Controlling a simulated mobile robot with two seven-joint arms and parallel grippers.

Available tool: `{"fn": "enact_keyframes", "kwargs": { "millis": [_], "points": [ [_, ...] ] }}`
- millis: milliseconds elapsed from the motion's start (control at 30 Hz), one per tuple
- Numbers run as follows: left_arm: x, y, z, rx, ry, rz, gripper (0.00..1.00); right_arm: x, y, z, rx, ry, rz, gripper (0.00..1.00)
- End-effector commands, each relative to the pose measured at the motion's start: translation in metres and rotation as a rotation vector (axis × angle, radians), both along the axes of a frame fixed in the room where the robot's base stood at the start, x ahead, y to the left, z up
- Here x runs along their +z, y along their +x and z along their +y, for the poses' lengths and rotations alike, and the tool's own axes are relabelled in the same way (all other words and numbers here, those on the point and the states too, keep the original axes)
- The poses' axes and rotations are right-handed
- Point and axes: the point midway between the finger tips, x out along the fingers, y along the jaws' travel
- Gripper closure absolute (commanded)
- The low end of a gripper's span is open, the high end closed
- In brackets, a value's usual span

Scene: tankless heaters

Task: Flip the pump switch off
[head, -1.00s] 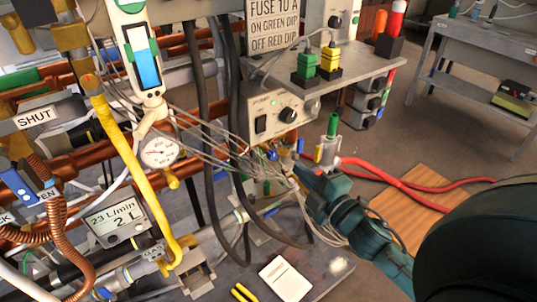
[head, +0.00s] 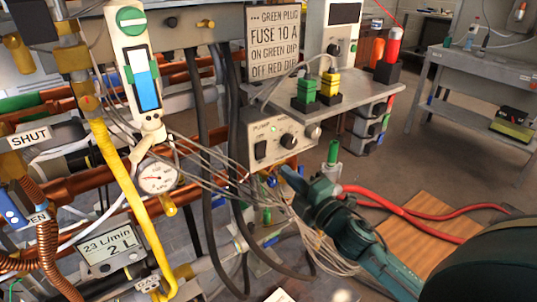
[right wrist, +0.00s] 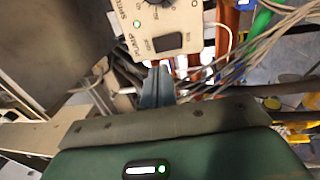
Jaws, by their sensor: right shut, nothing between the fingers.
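The pump switch (head: 261,149) is a black rocker on the front of a beige box labelled PUMP (head: 281,138). A lit green lamp and a round knob (head: 288,141) share that panel. In the right wrist view the switch (right wrist: 168,42) lies just beyond my fingertips. My right gripper (head: 287,172) is shut and empty, just below and right of the switch in the head view. Its blue-grey fingers also show in the right wrist view (right wrist: 158,82). A small gap seems to separate them from the switch; contact cannot be told. My left gripper is out of view.
A grey shelf (head: 352,82) with green and yellow plugs overhangs the box. Thin grey cables (head: 200,160) and thick black hoses run close on the left. A pressure gauge (head: 158,178) and yellow pipe stand further left. Red hoses (head: 415,220) lie at right.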

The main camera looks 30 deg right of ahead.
Motion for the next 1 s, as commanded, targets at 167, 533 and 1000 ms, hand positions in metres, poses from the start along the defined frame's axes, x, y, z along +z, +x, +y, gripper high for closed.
{"fn": "enact_keyframes", "kwargs": {
  "millis": [167,533,1000],
  "points": [
    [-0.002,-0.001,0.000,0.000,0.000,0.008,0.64,0.005,0.035,0.005,0.000,0.001,-0.002,1.00],
    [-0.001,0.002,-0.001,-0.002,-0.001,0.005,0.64,0.010,0.080,0.012,0.000,0.002,0.000,1.00],
    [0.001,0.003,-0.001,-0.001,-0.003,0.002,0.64,0.011,0.085,0.012,0.000,0.002,0.002,1.00]
  ]
}}
